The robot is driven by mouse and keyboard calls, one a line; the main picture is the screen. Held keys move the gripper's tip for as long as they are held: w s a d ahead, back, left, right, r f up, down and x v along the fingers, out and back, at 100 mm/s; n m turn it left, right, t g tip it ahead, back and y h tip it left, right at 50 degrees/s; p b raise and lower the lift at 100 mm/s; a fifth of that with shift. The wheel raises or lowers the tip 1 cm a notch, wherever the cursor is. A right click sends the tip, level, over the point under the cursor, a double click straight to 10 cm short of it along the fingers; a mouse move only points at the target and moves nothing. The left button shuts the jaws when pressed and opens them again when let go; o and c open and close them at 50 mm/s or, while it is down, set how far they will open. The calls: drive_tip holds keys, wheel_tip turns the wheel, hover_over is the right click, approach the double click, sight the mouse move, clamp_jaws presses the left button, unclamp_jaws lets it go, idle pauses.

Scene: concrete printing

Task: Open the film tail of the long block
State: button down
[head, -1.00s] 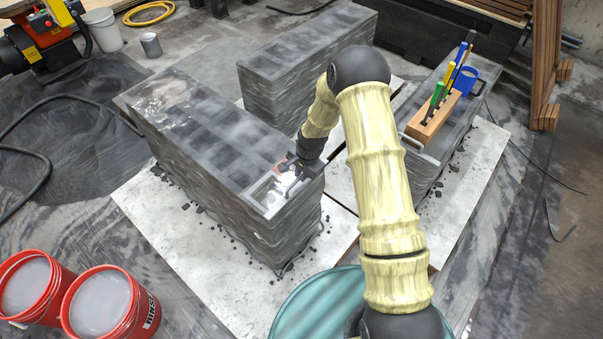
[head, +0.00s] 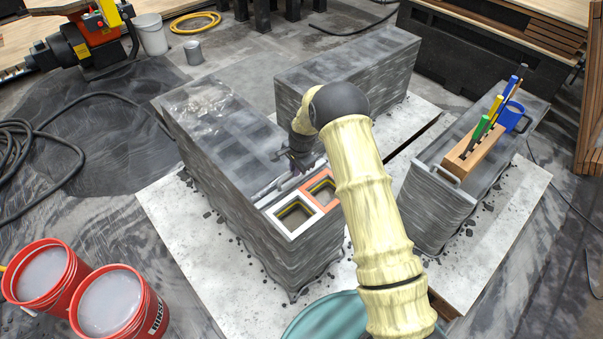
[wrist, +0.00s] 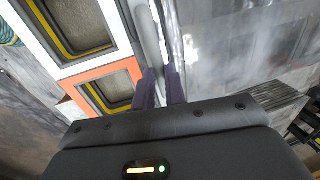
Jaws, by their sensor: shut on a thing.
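The long block (head: 215,195) stands at left centre, with grey film (head: 225,125) over most of its top. At its near end the top is uncovered. A white-framed opening (head: 265,213) and an orange-framed opening (head: 331,178) lie side by side there. They also show at upper left in the wrist view (wrist: 38,35). My gripper (wrist: 161,88) is shut on the film's pale edge bar (wrist: 151,40), just beyond the two frames. In the head view my gripper (head: 290,160) is partly hidden by my wrist.
A second block (head: 345,75) stands behind. A lower block (head: 432,205) at right bears a wooden holder (head: 470,155) with coloured tools and a blue mug (head: 511,117). Two red buckets (head: 120,305) stand at front left. A teal round thing (head: 335,318) is at the front.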

drive_tip(key=c, duration=1.5)
unclamp_jaws()
drive_tip(key=shift+o, duration=0.2)
drive_tip(key=shift+r, duration=0.1)
wheel_tip(320, 180, up, 17)
drive_tip(key=s+d+b, duration=0.1)
drive_tip(key=s+d, duration=0.1)
drive_tip(key=shift+s, duration=0.3)
